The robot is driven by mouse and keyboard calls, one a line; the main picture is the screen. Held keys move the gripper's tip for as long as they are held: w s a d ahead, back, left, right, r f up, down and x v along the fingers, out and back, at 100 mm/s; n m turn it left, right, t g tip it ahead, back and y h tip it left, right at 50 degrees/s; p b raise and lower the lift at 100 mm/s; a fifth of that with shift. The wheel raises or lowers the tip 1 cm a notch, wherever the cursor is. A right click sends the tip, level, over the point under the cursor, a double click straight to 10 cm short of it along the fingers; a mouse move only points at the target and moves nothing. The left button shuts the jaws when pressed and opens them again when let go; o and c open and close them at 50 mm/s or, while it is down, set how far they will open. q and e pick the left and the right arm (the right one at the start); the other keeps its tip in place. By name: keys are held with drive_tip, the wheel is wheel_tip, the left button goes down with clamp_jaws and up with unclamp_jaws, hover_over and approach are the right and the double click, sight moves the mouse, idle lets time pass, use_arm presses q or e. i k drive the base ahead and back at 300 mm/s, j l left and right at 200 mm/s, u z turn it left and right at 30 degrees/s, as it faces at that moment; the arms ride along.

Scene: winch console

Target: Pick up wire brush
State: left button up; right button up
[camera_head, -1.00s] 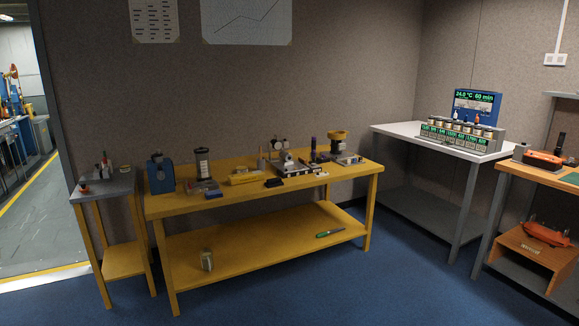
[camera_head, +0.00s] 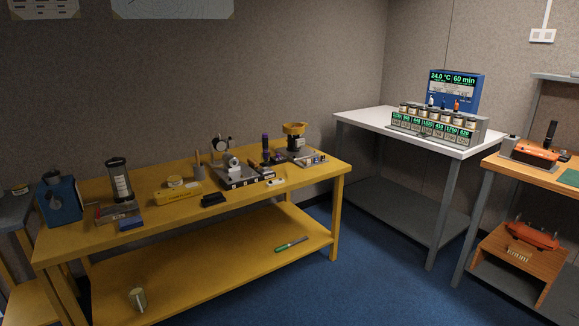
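I cannot make out a wire brush for certain. A slim green-handled tool (camera_head: 291,244) with a greyish middle lies flat on the lower shelf (camera_head: 200,277) of the yellow bench, toward its right end. A small dark block (camera_head: 213,199), perhaps a brush, lies near the front edge of the yellow bench top (camera_head: 165,219). Both are too small to name surely. Neither of my grippers shows in the head view.
A blue box (camera_head: 60,201), a clear cylinder (camera_head: 119,180) and several instruments crowd the bench top. A white table (camera_head: 385,127) and a wooden-topped bench (camera_head: 535,171) stand right. Blue floor (camera_head: 370,270) lies open between.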

sight(253, 164)
drive_tip(key=i+l, duration=0.1)
drive_tip(key=i, duration=0.45)
drive_tip(key=i+l+u, duration=0.15)
drive_tip(key=i, duration=0.45)
drive_tip(key=i+l, duration=0.15)
drive_tip(key=i, duration=0.4)
drive_tip(key=j+u, duration=0.05)
